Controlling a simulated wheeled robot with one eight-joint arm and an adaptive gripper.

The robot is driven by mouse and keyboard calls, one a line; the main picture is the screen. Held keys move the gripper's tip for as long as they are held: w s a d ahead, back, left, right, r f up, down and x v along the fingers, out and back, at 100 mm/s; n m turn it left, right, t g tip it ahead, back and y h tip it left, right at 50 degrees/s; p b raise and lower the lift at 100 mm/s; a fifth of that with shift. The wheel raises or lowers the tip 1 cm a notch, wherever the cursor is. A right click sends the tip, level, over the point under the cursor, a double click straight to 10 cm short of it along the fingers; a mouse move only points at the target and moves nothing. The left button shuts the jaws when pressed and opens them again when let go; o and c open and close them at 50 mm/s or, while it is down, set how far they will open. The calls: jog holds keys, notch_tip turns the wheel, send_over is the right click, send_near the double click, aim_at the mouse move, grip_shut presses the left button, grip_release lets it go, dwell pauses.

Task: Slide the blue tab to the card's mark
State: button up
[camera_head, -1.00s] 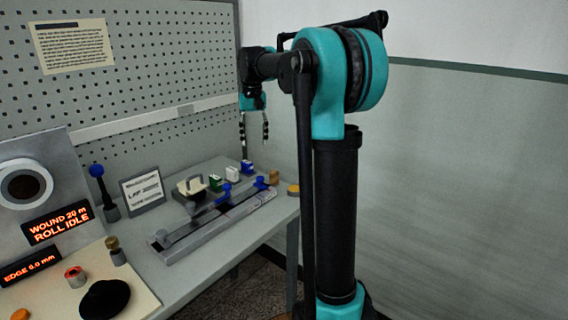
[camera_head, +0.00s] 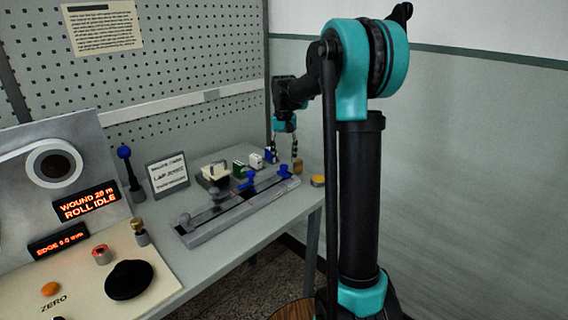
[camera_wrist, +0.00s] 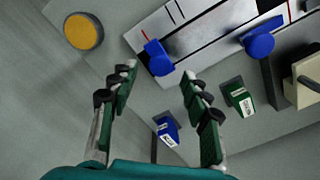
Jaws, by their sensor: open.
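The end tab (camera_head: 285,172) shows in the wrist view (camera_wrist: 158,58) beside a short red line on a pale scale. The second blue tab (camera_head: 250,179) also shows in the wrist view (camera_wrist: 258,45), by another red line. The card (camera_head: 168,174) stands upright left of the rail; its print is too small to read surely. My gripper (camera_wrist: 158,78) is open and empty, its fingers apart above the bench near the end tab. In the head view my gripper (camera_head: 287,150) hangs over the rail's far end.
A blue block (camera_wrist: 167,130) and a green block (camera_wrist: 238,96) stand close by my right finger. A yellow disc (camera_wrist: 83,31) lies off the rail's end. A cream-topped item (camera_head: 214,172) stands behind the rail. The pegboard rises behind.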

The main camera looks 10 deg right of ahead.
aim_at(284, 165)
jog(key=shift+f, duration=1.6)
grip_shut()
